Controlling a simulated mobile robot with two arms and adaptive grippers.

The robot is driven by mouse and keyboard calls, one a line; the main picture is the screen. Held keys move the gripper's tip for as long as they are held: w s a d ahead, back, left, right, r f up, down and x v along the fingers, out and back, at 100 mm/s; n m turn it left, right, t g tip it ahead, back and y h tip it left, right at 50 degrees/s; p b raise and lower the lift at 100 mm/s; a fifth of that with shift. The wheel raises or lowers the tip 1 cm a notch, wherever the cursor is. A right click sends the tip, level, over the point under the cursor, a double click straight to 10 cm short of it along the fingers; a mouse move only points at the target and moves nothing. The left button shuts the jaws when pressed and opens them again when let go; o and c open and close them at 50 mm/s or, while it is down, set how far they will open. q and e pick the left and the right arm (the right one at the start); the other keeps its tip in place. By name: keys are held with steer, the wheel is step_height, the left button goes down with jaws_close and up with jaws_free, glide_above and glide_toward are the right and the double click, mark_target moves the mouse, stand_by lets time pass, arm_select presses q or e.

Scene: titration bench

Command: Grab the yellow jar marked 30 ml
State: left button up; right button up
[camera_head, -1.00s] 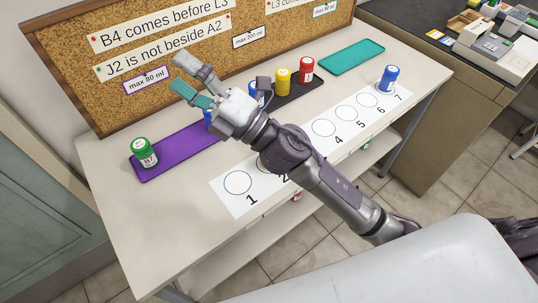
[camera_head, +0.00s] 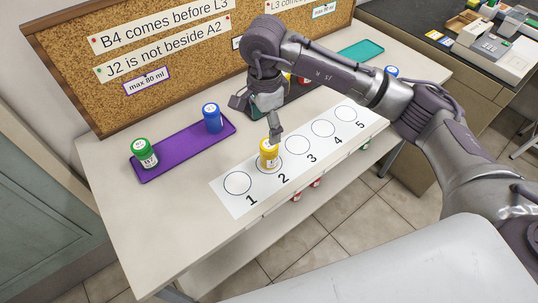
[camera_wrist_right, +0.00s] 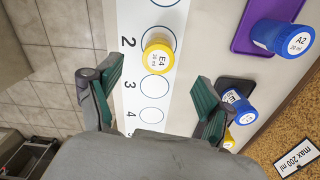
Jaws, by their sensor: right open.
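A yellow jar (camera_head: 268,155) stands upright on the circle marked 2 of the white numbered strip. In the right wrist view this jar (camera_wrist_right: 158,56) shows a white label reading E4; the small volume text looks like 30 ml. My right gripper (camera_head: 257,117) is above the bench just behind the jar, pointing down. In the right wrist view my right gripper (camera_wrist_right: 155,85) is open and empty, with green pads apart and the jar just beyond their tips, between their lines. A second yellow jar (camera_wrist_right: 229,139) shows only partly in the wrist view. My left gripper is not in view.
The purple tray (camera_head: 185,152) holds a green jar (camera_head: 145,152) and a blue jar (camera_head: 212,118). A dark tray with other jars lies behind my right arm, mostly hidden. A teal tray (camera_head: 362,49) is farther back. The corkboard (camera_head: 190,58) stands along the back edge.

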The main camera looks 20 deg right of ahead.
mark_target(266, 145)
step_height(266, 145, down, 6)
steer(key=shift+f+p, duration=0.1)
steer(key=shift+p, duration=0.3)
steer(key=f+p, duration=0.1)
steer(key=f, duration=0.1)
steer(key=d+f, duration=0.1)
steer(key=f, duration=0.1)
steer(key=shift+f+p, duration=0.1)
steer(key=shift+p, duration=0.25)
steer(key=shift+f, duration=0.5)
steer(key=c, duration=1.3)
steer(key=shift+o, duration=0.2)
steer(key=shift+w+r, duration=0.1)
